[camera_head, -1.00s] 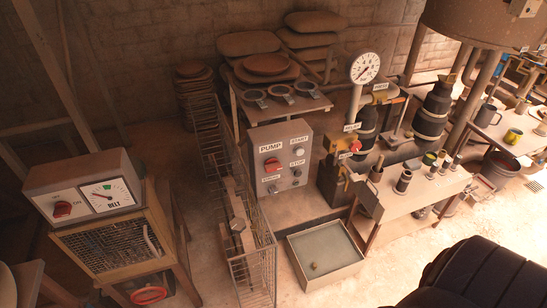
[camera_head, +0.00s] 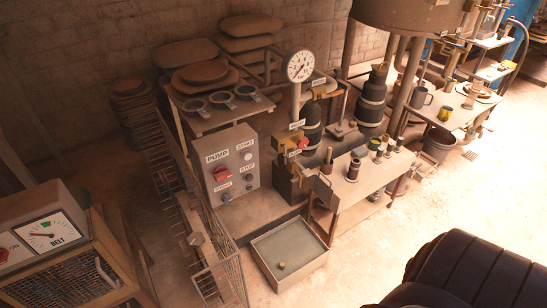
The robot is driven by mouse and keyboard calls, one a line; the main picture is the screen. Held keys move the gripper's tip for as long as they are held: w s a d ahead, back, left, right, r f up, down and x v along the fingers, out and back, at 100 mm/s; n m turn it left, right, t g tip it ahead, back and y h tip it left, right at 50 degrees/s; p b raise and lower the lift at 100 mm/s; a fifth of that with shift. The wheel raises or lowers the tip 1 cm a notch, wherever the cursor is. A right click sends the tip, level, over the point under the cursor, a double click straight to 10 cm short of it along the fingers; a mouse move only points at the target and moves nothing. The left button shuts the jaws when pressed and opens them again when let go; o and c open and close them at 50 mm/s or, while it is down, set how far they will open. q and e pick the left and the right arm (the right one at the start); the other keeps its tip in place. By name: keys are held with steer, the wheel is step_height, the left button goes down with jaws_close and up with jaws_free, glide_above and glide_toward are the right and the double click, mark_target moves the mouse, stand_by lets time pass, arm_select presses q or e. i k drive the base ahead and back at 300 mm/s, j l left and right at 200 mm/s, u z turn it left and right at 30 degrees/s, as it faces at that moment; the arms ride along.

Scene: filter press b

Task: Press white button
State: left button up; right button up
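A grey pump panel (camera_head: 227,178) stands in the middle left of the head view, upright and angled towards me. Its white round button (camera_head: 248,156) is at the upper right, under the START label (camera_head: 245,145). A red switch (camera_head: 222,173) sits to its left under the PUMP label. A dark knob (camera_head: 249,178) is below the white button, by the STOP label. The white button is unobstructed, and nothing touches it. Neither of my grippers shows in this view.
A wire fence (camera_head: 199,235) runs in front and to the left of the panel. A shallow grey tray (camera_head: 318,264) lies on the floor to its right. A work table (camera_head: 362,185) with several cylinders stands beyond the tray. A belt control box (camera_head: 48,228) is at the left edge. Pale floor is open at the right.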

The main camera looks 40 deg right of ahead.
mark_target(247, 156)
steer(key=z, duration=1)
